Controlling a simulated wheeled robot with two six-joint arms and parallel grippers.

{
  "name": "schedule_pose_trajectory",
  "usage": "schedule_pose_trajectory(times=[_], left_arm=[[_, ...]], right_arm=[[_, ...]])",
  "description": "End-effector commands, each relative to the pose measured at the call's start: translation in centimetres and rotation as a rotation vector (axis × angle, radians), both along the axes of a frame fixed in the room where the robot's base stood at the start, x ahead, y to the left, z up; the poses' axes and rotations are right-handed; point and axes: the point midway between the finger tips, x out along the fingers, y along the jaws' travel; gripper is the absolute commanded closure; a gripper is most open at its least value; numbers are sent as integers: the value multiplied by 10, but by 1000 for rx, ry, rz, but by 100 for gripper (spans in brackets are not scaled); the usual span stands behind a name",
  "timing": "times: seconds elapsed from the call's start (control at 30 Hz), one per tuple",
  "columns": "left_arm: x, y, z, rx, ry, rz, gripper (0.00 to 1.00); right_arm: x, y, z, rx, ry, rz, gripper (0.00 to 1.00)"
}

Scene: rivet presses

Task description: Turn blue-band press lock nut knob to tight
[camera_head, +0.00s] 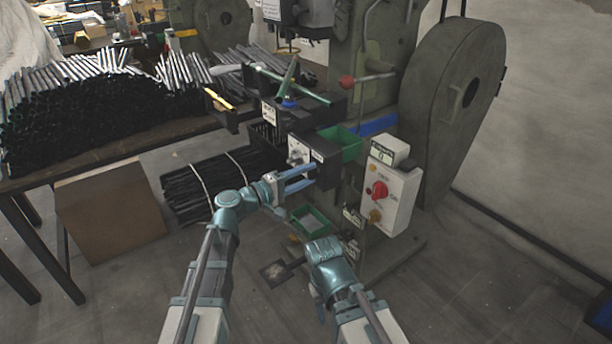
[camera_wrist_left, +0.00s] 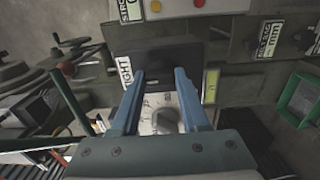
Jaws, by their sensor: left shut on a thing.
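The press with the blue band (camera_head: 377,125) stands at centre right in the head view. On its front is a dark block with a white dial plate (camera_head: 298,150). In the left wrist view the grey knob (camera_wrist_left: 166,121) sits on its white dial, beside a label (camera_wrist_left: 125,72) whose visible letters read "IGHT". My left gripper (camera_head: 311,179) reaches the block from the left. In the left wrist view its blue fingers (camera_wrist_left: 158,82) lie on either side of the knob and are shut on it. The knob's lower part is hidden by the gripper. My right gripper's fingers cannot be made out.
A white control box (camera_head: 392,195) with a red knob stands right of the block. A green-handled bar (camera_head: 295,85) crosses above. A table (camera_head: 100,160) heaped with dark rods is at left.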

Motion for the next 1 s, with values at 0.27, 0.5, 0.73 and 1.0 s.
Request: schedule_pose_trajectory(times=[0.27, 0.5, 0.73, 1.0], left_arm=[[-1, 0, -1, 7, -4, -2, 100], [-1, 0, -1, 5, -3, -1, 26], [-1, 0, 0, 3, -1, -1, 25], [-15, 19, 0, 3, -2, 3, 25]], right_arm=[[0, 0, 0, 0, 0, 0, 50], [0, 0, 0, 0, 0, 0, 50], [0, 0, 0, 0, 0, 0, 50], [0, 0, 0, 0, 0, 0, 50]])
